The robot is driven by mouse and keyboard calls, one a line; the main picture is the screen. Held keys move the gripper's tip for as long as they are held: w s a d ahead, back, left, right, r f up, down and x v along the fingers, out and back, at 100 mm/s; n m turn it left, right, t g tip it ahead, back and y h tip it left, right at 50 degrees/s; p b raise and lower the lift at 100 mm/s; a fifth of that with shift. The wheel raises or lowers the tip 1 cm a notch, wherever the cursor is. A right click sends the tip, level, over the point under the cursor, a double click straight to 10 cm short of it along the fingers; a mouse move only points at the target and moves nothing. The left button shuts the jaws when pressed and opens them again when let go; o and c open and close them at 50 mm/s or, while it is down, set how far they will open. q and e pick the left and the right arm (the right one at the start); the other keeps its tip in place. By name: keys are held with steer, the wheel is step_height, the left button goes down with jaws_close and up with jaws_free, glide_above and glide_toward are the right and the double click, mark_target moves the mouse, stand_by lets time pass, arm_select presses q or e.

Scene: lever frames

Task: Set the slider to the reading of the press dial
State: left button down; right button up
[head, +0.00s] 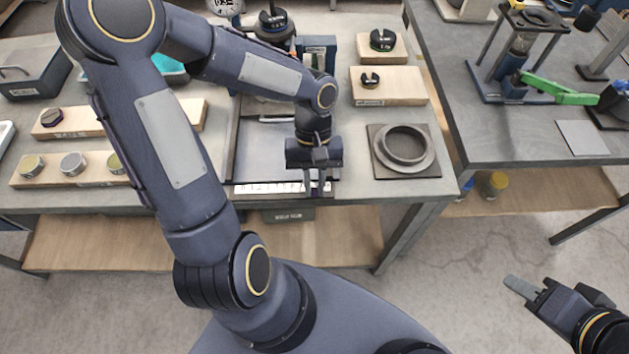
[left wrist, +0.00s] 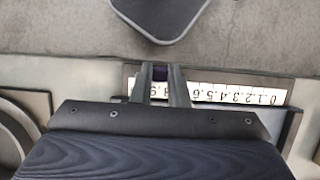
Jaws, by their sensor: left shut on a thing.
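My left gripper (head: 314,188) is over the right part of the slider's white number scale (head: 262,188) at the bench's front. In the left wrist view its two fingers (left wrist: 160,84) are shut on the dark purple slider knob (left wrist: 160,73). The scale (left wrist: 235,94) runs from 0 at the right of that view to about 9 beside the fingers, which hide part of it. The knob sits near the 8 to 9 end. The press dial (head: 225,5) is cut off at the top edge, and its reading cannot be made out. My right gripper (head: 521,287) is empty, over the floor.
A grey ring on a square plate (head: 377,166) lies right of the scale. Wooden blocks with knobs (head: 388,88) stand behind it. A board with several round knobs (head: 92,166) is at the left. A second bench (head: 520,140) with a green-handled lever stands at the right.

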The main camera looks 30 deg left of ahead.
mark_target(267, 199)
arm_select(q)
steer(key=shift+a, duration=0.1)
steer(key=s+a, duration=0.1)
steer(key=a, duration=0.2)
steer(key=s+a+p, duration=0.1)
steer(key=s+a, duration=0.1)
steer(key=a, duration=0.1)
steer(key=s+a, duration=0.2)
steer(key=shift+s+a+p, duration=0.25)
steer(key=shift+a+p, duration=0.05)
steer(key=shift+a, duration=0.1)
steer(key=c, duration=1.4)
jaws_free()
steer(key=shift+r, duration=0.1)
steer(key=v, duration=0.7)
steer(key=shift+w+r, duration=0.15)
steer(key=shift+r, duration=0.1)
